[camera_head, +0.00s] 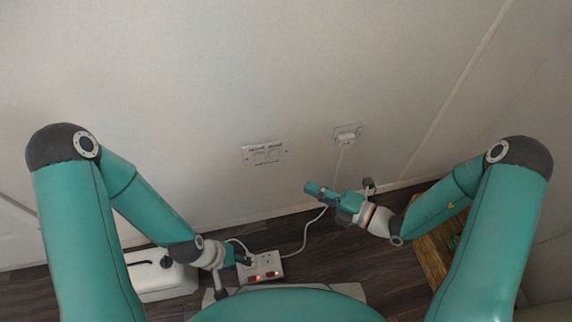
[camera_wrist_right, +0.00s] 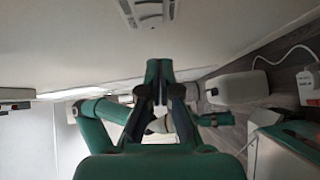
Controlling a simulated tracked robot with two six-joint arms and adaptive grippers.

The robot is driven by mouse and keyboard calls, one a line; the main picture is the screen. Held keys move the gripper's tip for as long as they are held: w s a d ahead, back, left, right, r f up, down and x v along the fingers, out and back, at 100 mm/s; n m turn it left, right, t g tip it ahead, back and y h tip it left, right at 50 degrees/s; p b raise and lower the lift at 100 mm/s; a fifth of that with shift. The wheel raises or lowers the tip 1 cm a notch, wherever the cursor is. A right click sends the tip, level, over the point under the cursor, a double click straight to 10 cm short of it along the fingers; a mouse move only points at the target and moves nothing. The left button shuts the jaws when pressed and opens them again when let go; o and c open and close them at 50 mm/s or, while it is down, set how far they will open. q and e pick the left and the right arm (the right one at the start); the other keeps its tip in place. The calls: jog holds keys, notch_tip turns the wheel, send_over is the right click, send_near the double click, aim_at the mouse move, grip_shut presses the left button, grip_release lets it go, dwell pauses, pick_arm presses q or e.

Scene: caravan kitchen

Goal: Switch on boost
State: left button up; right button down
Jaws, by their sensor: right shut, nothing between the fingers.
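A white double switch panel (camera_head: 265,153) is fixed to the wall, with two rockers side by side and small dark lettering too small to read. Part of a white wall plate (camera_wrist_right: 145,12) shows at the top of the right wrist view, beyond the fingertips. My right gripper (camera_head: 310,189) is shut and empty, pointing left, to the lower right of the panel and apart from it in the picture. It also shows in the right wrist view (camera_wrist_right: 159,66). My left gripper (camera_head: 244,260) is low down beside the power strip (camera_head: 264,268); its fingers are too small to judge.
A wall socket (camera_head: 347,134) with a plug in it is right of the panel. Its white cable (camera_head: 304,234) runs down to the power strip, which shows red lights. A white box-like appliance (camera_head: 160,277) stands at lower left, a wooden box (camera_head: 434,252) at lower right.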

aim_at(272, 160)
pick_arm(q)
jog(key=shift+f+b, duration=2)
jog(key=shift+f, duration=0.2)
pick_arm(e)
jog(key=shift+w+d+x, duration=0.25)
jog(key=shift+w+x, duration=0.1)
jog(key=shift+x, duration=1.5)
jog(key=shift+w+d+x, duration=0.25)
jog(key=shift+w+x, duration=0.1)
jog(key=shift+x, duration=1.5)
jog(key=shift+w+d+x, duration=0.25)
jog(key=shift+w+x, duration=0.1)
jog(key=shift+x, duration=1.55)
jog(key=shift+w+f, duration=0.1)
jog(key=shift+s+f, duration=0.1)
jog(key=shift+s, duration=0.35)
pick_arm(q)
jog(key=r+p, duration=0.2)
jog(key=s+r+p, duration=0.1)
jog(key=r, duration=0.1)
jog(key=shift+s+d+p, duration=0.1)
jog(key=shift+p, duration=0.3)
pick_arm(e)
jog(key=s+d+f, duration=0.1)
jog(key=s+d, duration=0.7)
jog(key=d, duration=0.1)
jog(key=shift+s+f, duration=0.2)
jog(key=shift+s, duration=0.1)
